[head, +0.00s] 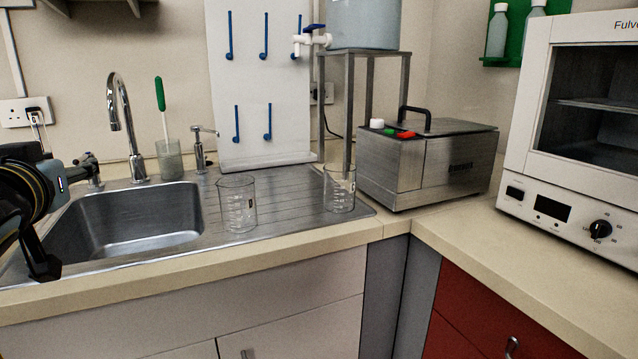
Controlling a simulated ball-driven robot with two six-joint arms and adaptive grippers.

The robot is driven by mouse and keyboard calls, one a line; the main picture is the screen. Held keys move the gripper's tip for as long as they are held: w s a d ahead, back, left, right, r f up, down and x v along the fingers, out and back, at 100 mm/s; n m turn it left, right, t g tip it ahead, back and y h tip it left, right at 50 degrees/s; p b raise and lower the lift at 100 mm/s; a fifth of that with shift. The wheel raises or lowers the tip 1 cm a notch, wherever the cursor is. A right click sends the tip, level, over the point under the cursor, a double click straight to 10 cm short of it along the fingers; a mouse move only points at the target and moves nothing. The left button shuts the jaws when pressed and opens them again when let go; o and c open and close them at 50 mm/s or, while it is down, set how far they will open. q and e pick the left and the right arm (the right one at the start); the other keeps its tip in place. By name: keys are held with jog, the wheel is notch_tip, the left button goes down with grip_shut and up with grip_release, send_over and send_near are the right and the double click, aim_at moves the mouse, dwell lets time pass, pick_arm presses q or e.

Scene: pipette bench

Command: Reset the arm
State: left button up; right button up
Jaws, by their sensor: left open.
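My left gripper (50,222) is at the far left of the head view, in front of the left part of the sink. It is black, and its jaws are open and empty, with part of the arm cut off by the picture edge. My right gripper does not show. A glass beaker (238,205) stands upright on the steel drainboard (285,195) right of the sink basin. A second glass beaker (340,190) stands upright further right, near the drainboard's right end.
The sink (130,220) has a curved tap (118,120). Behind it stand a beaker with a green-handled brush (161,105) and a small dispenser (203,150). A steel water bath (430,160) and a white oven (570,125) fill the right. The counter front right (480,245) is clear.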

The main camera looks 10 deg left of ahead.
pick_arm(q)
jog(key=s+d+f+m+g+h, duration=0.35)
jog(key=s+d+f+g, duration=0.3)
jog(key=s+f, duration=0.55)
jog(key=s+d+f+m+g+h, duration=0.4)
jog(key=s+d+f, duration=0.3)
jog(key=s+f, duration=0.5)
notch_tip(320, 180, down, 24)
jog(key=s+a+n+g, duration=0.2)
jog(key=s+a, duration=0.1)
jog(key=s+f+g, duration=0.1)
jog(key=s+f, duration=1.6)
jog(key=s, duration=0.1)
jog(key=shift+s+a+f, duration=0.2)
jog(key=shift+a, duration=0.15)
